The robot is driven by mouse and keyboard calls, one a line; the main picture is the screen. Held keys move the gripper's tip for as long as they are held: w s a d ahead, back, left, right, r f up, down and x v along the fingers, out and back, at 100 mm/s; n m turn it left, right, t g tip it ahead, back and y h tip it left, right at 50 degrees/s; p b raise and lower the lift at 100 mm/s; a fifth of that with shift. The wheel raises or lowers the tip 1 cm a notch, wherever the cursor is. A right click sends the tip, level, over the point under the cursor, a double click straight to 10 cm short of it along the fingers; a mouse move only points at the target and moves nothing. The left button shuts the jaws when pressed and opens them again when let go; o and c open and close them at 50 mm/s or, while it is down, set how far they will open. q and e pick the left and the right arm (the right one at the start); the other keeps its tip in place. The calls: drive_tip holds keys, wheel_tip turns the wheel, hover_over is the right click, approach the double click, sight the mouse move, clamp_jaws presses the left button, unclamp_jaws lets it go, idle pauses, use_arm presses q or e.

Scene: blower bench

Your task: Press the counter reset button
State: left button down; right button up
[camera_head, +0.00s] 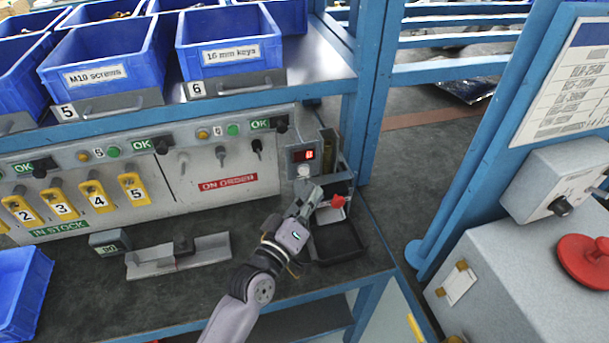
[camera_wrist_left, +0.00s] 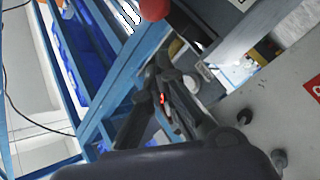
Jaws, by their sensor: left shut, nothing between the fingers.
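The counter (camera_head: 291,156) is a small dark box with a lit red digit, set at the right end of the grey panel. A pale round button (camera_head: 304,171) sits just under its display. My left gripper (camera_head: 311,196) is shut and empty, reaching up from below. Its tips are close below the button in the head view; I cannot tell whether they touch it. In the left wrist view the gripper's fingers (camera_wrist_left: 172,85) cover much of the counter, and the red display (camera_wrist_left: 162,98) shows between them. My right gripper is in neither view.
A dark holder with a red-tipped thing (camera_head: 339,201) stands right beside my left gripper, over a black tray (camera_head: 362,244). A grey metal fixture (camera_head: 150,262) lies on the bench to the left. Blue bins (camera_head: 228,39) fill the shelf above. A blue post (camera_head: 377,90) stands to the right.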

sight(304, 170)
use_arm(q)
drive_tip(key=shift+w+a, duration=0.2)
drive_tip(key=shift+w, duration=0.35)
drive_tip(key=shift+w+a, duration=0.15)
drive_tip(key=shift+w, duration=0.35)
idle(0.7)
drive_tip(key=shift+w+a, duration=0.1)
drive_tip(key=shift+w, duration=0.3)
drive_tip(key=shift+w+a, duration=0.15)
drive_tip(key=shift+w, duration=0.2)
idle(0.5)
drive_tip(key=shift+s+r, duration=0.1)
drive_tip(key=shift+s, duration=0.05)
drive_tip(key=shift+s+d+p, duration=0.25)
drive_tip(key=shift+s+p, duration=0.05)
drive_tip(key=shift+s, duration=0.35)
